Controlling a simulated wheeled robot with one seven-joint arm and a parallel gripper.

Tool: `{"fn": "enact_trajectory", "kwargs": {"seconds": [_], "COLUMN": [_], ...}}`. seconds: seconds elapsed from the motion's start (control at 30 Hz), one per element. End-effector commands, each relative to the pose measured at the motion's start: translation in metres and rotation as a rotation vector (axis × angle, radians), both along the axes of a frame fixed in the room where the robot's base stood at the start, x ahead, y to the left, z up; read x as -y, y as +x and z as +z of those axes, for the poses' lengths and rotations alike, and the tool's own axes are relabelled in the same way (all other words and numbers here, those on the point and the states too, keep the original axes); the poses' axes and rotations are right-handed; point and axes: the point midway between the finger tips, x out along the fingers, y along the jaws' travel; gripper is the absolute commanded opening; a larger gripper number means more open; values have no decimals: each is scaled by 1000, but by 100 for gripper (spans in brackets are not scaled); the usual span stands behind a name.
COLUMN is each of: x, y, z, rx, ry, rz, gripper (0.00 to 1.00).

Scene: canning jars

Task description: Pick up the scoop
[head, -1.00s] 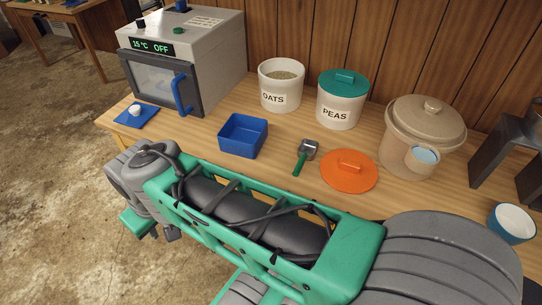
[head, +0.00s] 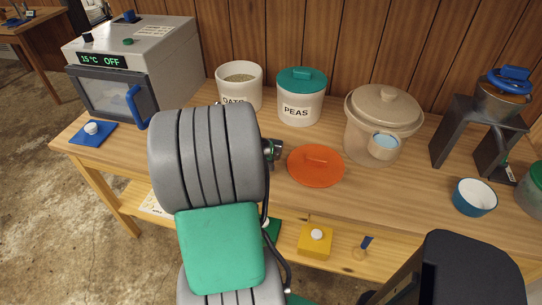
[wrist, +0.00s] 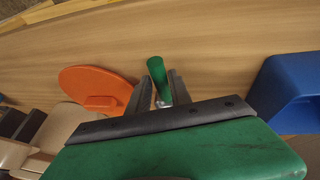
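The scoop (wrist: 157,72) shows in the wrist view by its green handle, with a small bit of metal near the finger roots. My gripper (wrist: 161,78) has its two dark fingers on either side of the handle, with what looks like a narrow gap, so it appears open around it. The handle sticks out past the fingertips over the wooden counter. The scoop's bowl is hidden behind the gripper body. In the head view my grey and green arm covers my gripper and most or all of the scoop.
An orange lid (head: 316,166) lies close beside the scoop. Behind stand the oats jar (head: 239,76), the peas jar (head: 299,98) and a beige crock (head: 382,118). A blue bowl (head: 474,197) is at right.

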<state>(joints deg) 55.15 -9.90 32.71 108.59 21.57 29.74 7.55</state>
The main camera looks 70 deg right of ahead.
Motion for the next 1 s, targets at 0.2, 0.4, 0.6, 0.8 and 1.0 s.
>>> {"fn": "enact_trajectory", "kwargs": {"seconds": [0.2,0.4,0.6,0.8,1.0], "x": [10,9,9,9,9], "y": [-2,-2,-2,-2,-2], "z": [-20,-20,-20,-20,-19], "rx": [0,1,1,1,1], "ry": [0,-1,-1,-1,-1], "rz": [0,1,1,1,1], "gripper": [25,21,5,0,0]}}
